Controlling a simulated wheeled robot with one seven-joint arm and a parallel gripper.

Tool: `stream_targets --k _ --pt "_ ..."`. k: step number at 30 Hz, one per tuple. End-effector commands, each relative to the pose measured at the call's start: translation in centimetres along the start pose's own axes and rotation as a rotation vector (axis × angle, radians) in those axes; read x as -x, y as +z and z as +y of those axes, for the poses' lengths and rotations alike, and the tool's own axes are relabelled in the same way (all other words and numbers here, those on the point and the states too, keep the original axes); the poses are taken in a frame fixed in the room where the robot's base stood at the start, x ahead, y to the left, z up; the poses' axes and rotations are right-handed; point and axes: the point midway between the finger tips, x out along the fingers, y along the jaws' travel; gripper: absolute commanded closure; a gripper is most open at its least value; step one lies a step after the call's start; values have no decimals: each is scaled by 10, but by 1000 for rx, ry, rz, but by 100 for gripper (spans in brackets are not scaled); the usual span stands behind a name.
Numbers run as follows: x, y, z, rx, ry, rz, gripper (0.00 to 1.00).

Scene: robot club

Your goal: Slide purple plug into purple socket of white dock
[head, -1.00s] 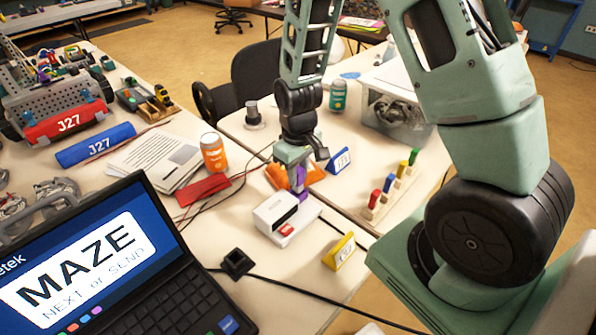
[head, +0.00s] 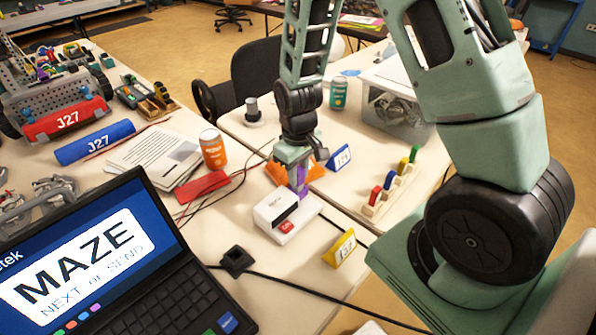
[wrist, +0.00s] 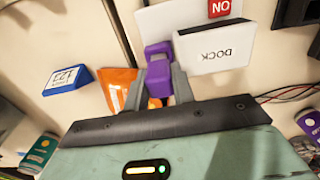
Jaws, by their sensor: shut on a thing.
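The white dock (head: 272,207) stands upright on its flat base on the table, with a red label on the base. In the wrist view the dock (wrist: 210,50) is just right of my gripper. My gripper (head: 296,172) points down behind and to the right of the dock in the head view. It is shut on the purple plug (head: 302,184). In the wrist view the plug (wrist: 159,60) sits between the two grey fingers (wrist: 159,82), beside the dock's left end. I cannot make out the purple socket, nor whether plug and dock touch.
A yellow sign (head: 340,248) stands right of the dock. An orange can (head: 213,149), a laptop (head: 165,270) and a rack of coloured pegs (head: 390,190) stand around. Cables cross the table.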

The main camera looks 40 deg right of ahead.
Motion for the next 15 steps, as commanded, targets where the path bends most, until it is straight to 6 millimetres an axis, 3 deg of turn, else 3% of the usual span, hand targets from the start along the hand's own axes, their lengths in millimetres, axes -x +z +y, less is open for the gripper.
stream_targets --k 15 --pt "-10 0 0 0 0 0 98"
